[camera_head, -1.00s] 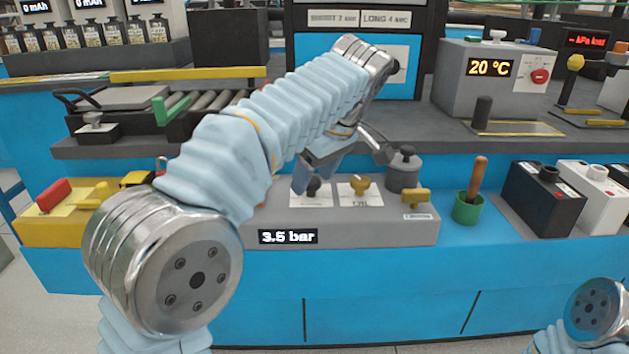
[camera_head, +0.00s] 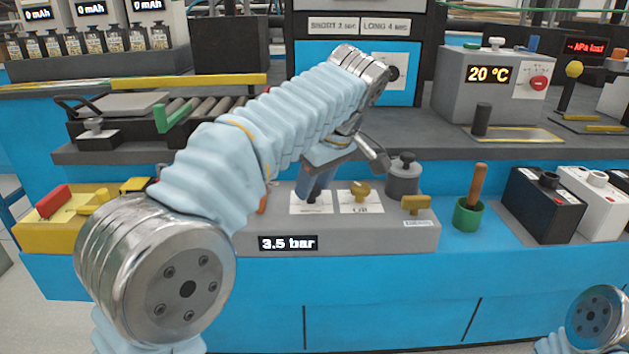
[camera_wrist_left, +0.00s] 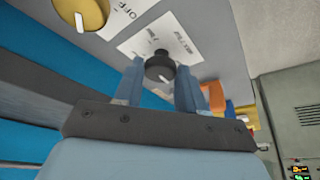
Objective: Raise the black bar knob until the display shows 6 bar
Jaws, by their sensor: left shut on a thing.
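The black bar knob (camera_wrist_left: 159,67) stands on a white label plate on the grey panel (camera_head: 372,235), with a white pointer mark on it. My left gripper (camera_wrist_left: 158,82) has one blue finger on each side of the knob and is shut on it. In the head view the left gripper's fingers (camera_head: 314,187) point down over the knob's plate and mostly hide the knob. The display (camera_head: 288,243) on the panel's front reads 3.5 bar. My right gripper is out of view.
A yellow knob (camera_head: 361,191) sits just right of the black knob's plate, and a yellow handle (camera_head: 416,204) farther right. A grey lidded pot (camera_head: 404,175) stands behind them. A green cup (camera_head: 468,213) with a wooden-handled tool is to the right.

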